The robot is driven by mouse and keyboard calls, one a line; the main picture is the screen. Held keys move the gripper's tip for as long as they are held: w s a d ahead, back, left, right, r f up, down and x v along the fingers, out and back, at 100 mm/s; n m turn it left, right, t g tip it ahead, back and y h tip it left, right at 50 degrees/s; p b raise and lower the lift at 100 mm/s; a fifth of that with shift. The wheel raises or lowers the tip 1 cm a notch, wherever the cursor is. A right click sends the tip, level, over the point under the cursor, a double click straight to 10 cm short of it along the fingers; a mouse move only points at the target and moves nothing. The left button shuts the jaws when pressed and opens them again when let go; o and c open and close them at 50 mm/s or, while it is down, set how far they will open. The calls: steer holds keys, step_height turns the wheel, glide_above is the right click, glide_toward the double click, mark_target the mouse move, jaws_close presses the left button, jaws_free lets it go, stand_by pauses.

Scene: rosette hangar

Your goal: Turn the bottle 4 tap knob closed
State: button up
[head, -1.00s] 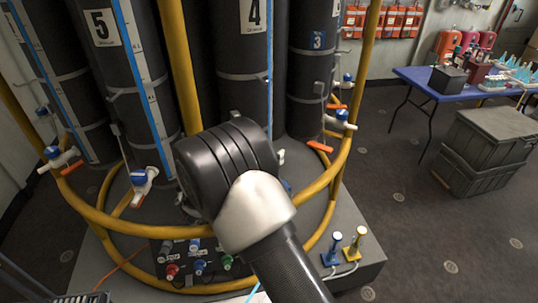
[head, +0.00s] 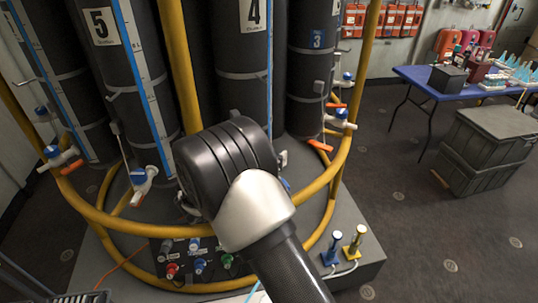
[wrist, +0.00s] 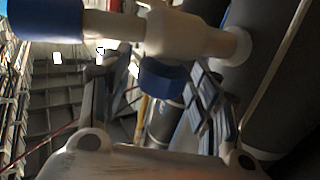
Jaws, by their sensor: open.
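Bottle 4 (head: 252,90) is a tall dark cylinder with a white number label and a blue stripe, in the middle of the head view. Its tap is hidden there behind my arm. In the wrist view a white tap (wrist: 178,35) runs across the top into a dark cylinder. It has a large blue end at the left and a blue knob (wrist: 163,84) below its body. My gripper (wrist: 153,76) is open, one finger on each side of the blue knob. I cannot tell whether either finger touches it. My gripper is hidden in the head view.
Bottle 5 (head: 110,75) and bottle 3 (head: 312,70) stand on either side. A yellow pipe ring (head: 110,222) and upright yellow pipes surround the bottles. A connector panel (head: 200,263) is below. A blue table (head: 425,80) and grey crates (head: 488,150) stand right, with open floor between.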

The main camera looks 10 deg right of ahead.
steer(key=shift+r, duration=0.1)
step_height(320, 180, up, 10)
steer(key=shift+f, duration=0.1)
stand_by(0.4)
